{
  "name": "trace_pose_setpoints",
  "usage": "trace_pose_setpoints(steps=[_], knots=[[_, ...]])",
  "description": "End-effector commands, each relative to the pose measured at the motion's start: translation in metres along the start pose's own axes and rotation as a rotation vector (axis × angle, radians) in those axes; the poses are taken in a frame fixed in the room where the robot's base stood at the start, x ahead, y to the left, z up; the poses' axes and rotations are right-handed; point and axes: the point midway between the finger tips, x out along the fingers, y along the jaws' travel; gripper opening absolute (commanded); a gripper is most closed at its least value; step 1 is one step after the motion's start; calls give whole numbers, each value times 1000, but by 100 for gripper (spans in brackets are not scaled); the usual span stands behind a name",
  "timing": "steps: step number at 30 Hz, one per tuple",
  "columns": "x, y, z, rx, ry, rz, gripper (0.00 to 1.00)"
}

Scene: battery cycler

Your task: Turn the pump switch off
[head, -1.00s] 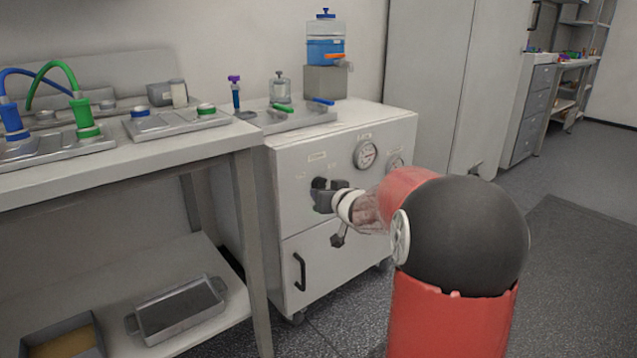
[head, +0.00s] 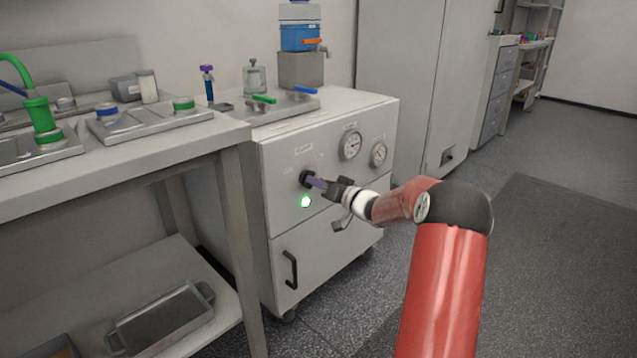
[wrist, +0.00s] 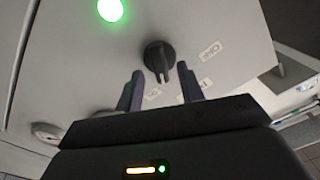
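The pump switch is a black rotary knob (head: 307,180) on the white cabinet's front panel, partly behind my gripper in the head view. In the wrist view the knob (wrist: 158,56) shows whole, its narrow handle pointing down the picture. My gripper (head: 319,183) is in front of the switch. In the wrist view its two fingers (wrist: 160,72) are apart, empty, with the knob's handle tip close to the gap between them.
Two round gauges (head: 350,144) are right of the switch. The cabinet (head: 330,233) has a door handle (head: 291,270) below. Green and blue valve levers (head: 263,99) lie on top. A workbench (head: 90,178) stands at left; open floor (head: 545,230) lies at right.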

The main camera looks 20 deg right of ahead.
Motion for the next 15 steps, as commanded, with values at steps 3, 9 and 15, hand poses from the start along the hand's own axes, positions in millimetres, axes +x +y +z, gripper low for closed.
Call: trace_pose_setpoints(steps=[3,9,15], knots=[[8,0,0,1,0,-1,38],[9,0,0,0,0,0,38],[9,0,0,0,0,0,21]])
